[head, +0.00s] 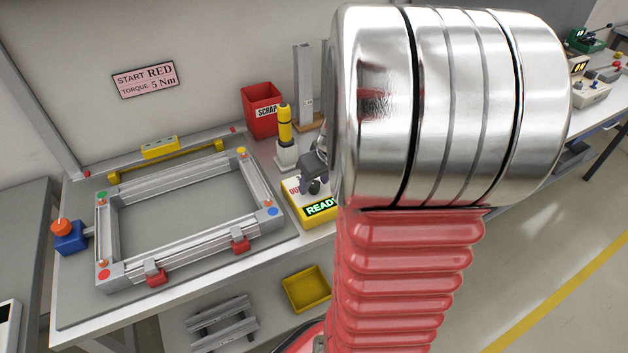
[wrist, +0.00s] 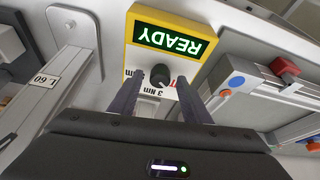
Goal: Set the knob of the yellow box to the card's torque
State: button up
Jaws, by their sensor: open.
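The pink card (head: 146,80) on the wall reads "START RED, TORQUE 5 Nm". The yellow box (head: 295,214) stands on the bench right of the frame, with a lit green "READY" display (head: 321,207). In the wrist view the yellow box (wrist: 131,28) appears upside down. Its black knob (wrist: 160,75) lies just beyond and between my fingertips. A "3 Nm" label shows below the knob; other labels are partly hidden by the fingers. The knob's pointer is too small to read surely. My gripper (wrist: 157,90) is open, with nothing held. In the head view my arm partly hides it.
An aluminium frame (head: 190,257) with coloured corner dots lies left of the box. A yellow screwdriver (head: 285,125) stands in a holder behind the box, near a red scrap bin (head: 262,110). A yellow tray (head: 306,288) sits below the bench edge.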

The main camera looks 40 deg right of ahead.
jog(key=c, duration=1)
jog(key=shift+a+m+h, duration=0.1)
jog(key=shift+m+h, duration=0.3)
jog(key=shift+m, duration=0.5)
jog(key=shift+w+m+g+h, duration=0.1)
jog(key=shift+m+g+h, duration=0.4)
jog(key=shift+m, duration=1.3)
jog(key=shift+w+a+m+g+h, duration=0.1)
jog(key=shift+m+g+h, duration=0.25)
jog(key=shift+m, duration=0.9)
jog(key=shift+a+m+g+h, duration=0.1)
jog(key=shift+m+g+h, duration=0.2)
jog(key=shift+m, duration=0.95)
jog(key=m, duration=0.2)
jog(key=m+g, duration=0.2)
jog(key=m, duration=0.1)
jog(key=shift+w+m+h, duration=0.25)
jog(key=shift+m+h, duration=0.05)
jog(key=shift+h, duration=0.05)
jog(key=m+g, duration=0.1)
jog(key=m, duration=0.3)
jog(key=shift+w+m+g, duration=0.1)
jog(key=shift+m+g, duration=0.25)
jog(key=shift+m, duration=0.05)
